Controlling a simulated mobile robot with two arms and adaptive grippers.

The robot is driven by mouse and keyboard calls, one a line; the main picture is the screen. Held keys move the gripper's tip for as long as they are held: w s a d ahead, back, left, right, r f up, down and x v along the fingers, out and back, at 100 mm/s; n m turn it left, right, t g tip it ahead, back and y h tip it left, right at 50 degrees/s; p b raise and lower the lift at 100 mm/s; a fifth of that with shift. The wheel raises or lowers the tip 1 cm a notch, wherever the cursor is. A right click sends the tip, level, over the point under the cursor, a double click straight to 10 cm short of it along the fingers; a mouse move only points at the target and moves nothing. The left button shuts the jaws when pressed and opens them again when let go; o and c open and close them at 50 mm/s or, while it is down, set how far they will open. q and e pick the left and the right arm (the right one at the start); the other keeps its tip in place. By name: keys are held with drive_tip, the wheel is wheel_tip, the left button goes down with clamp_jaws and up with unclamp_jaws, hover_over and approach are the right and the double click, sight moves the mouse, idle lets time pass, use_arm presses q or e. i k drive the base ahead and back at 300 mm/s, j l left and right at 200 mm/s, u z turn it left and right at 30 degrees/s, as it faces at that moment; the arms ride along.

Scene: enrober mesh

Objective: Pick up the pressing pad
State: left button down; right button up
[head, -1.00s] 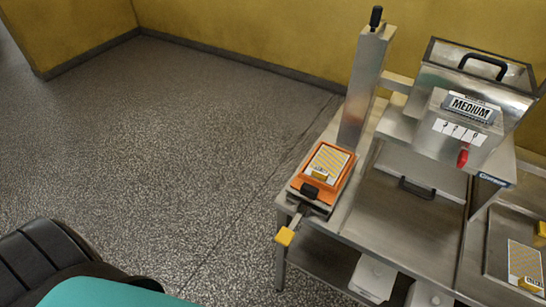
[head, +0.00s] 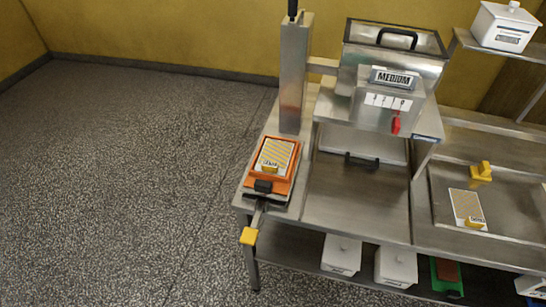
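I cannot tell for certain which thing is the pressing pad. A small yellow piece with an upright knob (head: 480,172) stands in a shallow metal tray (head: 520,232) at the right of the bench. A striped white and yellow card (head: 467,205) with a small yellow block (head: 475,222) at its lower edge lies near it. At the left end of the bench an orange frame (head: 286,186) holds a similar striped card (head: 275,155). Neither of my grippers shows.
A metal machine marked MEDIUM (head: 392,78) with a red knob stands mid-bench, beside a tall metal post (head: 293,75). A yellow-ended lever (head: 249,236) juts from the bench's front left. White lidded boxes (head: 342,253) sit on the lower shelf. The floor at left is clear.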

sight(481, 172)
drive_tip(key=z, duration=1.55)
drive_tip(key=i+l+u, duration=0.25)
drive_tip(key=u, duration=0.2)
drive_tip(key=l, duration=0.1)
